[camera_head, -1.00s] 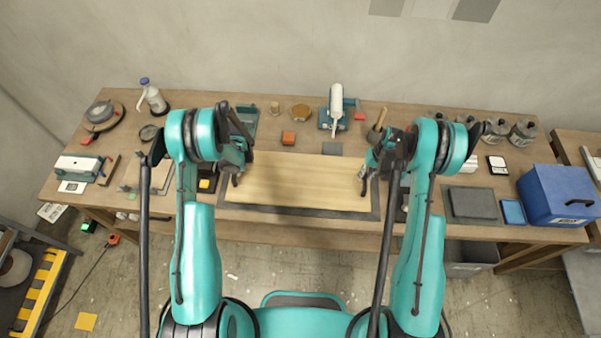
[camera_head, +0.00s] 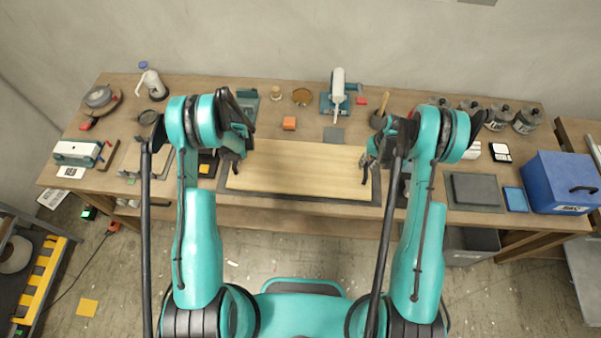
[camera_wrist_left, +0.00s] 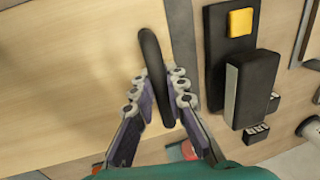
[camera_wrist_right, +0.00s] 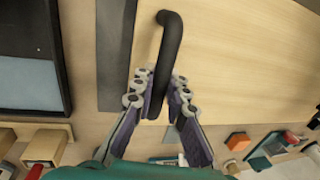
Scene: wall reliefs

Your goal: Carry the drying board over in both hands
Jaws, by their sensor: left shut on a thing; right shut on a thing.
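The drying board (camera_head: 300,170) is a pale wooden panel lying flat over a dark grey mat (camera_head: 300,200) on the workbench. It has a black bar handle near each end. My left gripper (camera_head: 232,168) is at the board's left end, shut on the black handle (camera_wrist_left: 152,70). My right gripper (camera_head: 368,170) is at the right end, shut on the other black handle (camera_wrist_right: 165,60). Both wrist views show the finger pads on either side of the handles. The board looks level. I cannot tell whether it touches the mat.
An orange block (camera_head: 289,123), a grey square (camera_head: 333,135) and a teal tool with a white cylinder (camera_head: 338,92) stand behind the board. Several jars (camera_head: 497,117), a grey slab (camera_head: 474,190) and a blue box (camera_head: 562,183) are to the right. A white bottle (camera_head: 152,84) stands back left.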

